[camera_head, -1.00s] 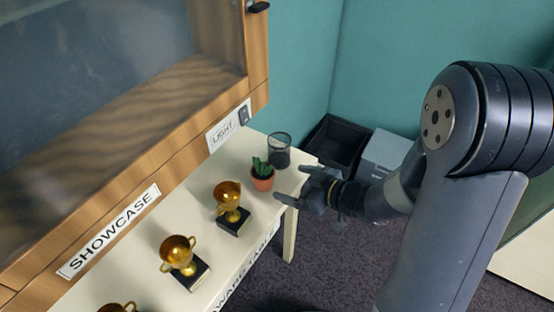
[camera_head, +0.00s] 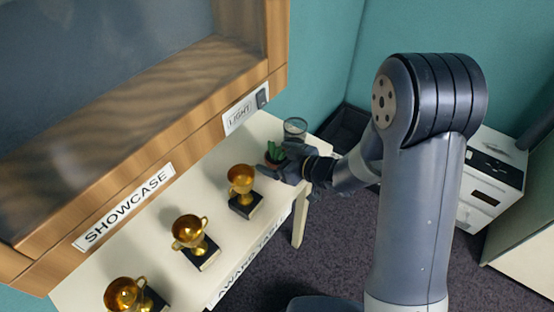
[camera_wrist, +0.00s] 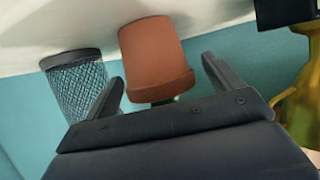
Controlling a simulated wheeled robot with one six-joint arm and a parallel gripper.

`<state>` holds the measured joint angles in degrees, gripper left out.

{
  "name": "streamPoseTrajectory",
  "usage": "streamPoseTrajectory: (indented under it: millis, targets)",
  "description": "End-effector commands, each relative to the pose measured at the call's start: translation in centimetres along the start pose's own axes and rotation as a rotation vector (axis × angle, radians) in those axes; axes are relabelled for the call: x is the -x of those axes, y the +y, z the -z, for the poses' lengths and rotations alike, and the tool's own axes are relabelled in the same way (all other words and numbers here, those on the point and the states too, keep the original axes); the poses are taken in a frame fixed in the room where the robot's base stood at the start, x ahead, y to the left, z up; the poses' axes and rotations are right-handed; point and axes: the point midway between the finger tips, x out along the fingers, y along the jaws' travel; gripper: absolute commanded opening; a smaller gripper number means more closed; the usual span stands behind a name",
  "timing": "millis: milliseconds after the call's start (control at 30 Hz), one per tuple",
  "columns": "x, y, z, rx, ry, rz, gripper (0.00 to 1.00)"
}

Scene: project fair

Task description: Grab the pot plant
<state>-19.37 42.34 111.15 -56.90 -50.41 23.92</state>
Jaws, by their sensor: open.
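The pot plant (camera_head: 275,153) stands on the white award table, a small green plant in a terracotta pot. In the head view my gripper covers much of it. In the wrist view the terracotta pot (camera_wrist: 155,55) appears upside down, between and just beyond the fingertips. My gripper (camera_head: 274,170) is open at the pot; its two fingers (camera_wrist: 162,80) are spread on either side of it in the wrist view. I cannot tell whether either finger touches the pot. The plant's leaves are mostly hidden in the wrist view.
A dark mesh cup (camera_head: 295,129) stands just behind the plant; it also shows in the wrist view (camera_wrist: 80,85). A gold trophy (camera_head: 242,185) is in front, with more trophies along the table (camera_head: 225,248). The wooden showcase (camera_head: 150,150) rises at left.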

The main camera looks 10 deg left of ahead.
Motion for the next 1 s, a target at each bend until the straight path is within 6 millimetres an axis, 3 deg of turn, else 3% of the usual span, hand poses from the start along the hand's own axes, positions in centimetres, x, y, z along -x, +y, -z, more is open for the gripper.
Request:
streamPoseTrajectory:
  millis: [233,867,1000]
  targets:
    - [-0.19,0.02,-0.02,0.0,0.0,-0.001,0.87]
    - [-0.16,0.01,-0.01,0.001,0.0,0.0,0.36]
    - [-0.16,0.02,0.03,0.001,0.001,-0.001,0.34]
